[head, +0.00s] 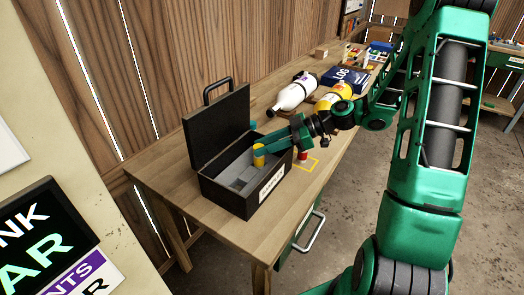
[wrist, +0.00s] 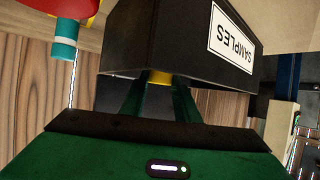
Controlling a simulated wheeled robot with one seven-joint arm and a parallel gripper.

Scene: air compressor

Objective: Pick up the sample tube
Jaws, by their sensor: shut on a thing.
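The sample tube, a small yellow cylinder (head: 258,158), stands roughly upright inside the open black case (head: 232,198). My gripper (head: 259,147) reaches over the case's right wall, with its green fingers shut around the upper part of the tube. In the wrist view, a bit of the yellow tube (wrist: 160,77) shows between the fingers (wrist: 157,95), and the case wall with its SAMPLES label (wrist: 231,40) hides the rest. I cannot tell whether the tube's lower end touches the grey insert (head: 238,174).
A red item (head: 302,155) stands by a yellow square outline (head: 312,165) right of the case. The raised lid (head: 217,130) stands behind the gripper. A white bottle (head: 293,93), a yellow bottle (head: 333,97) and a dark LOG item (head: 345,80) lie farther back. The bench front (head: 215,220) is clear.

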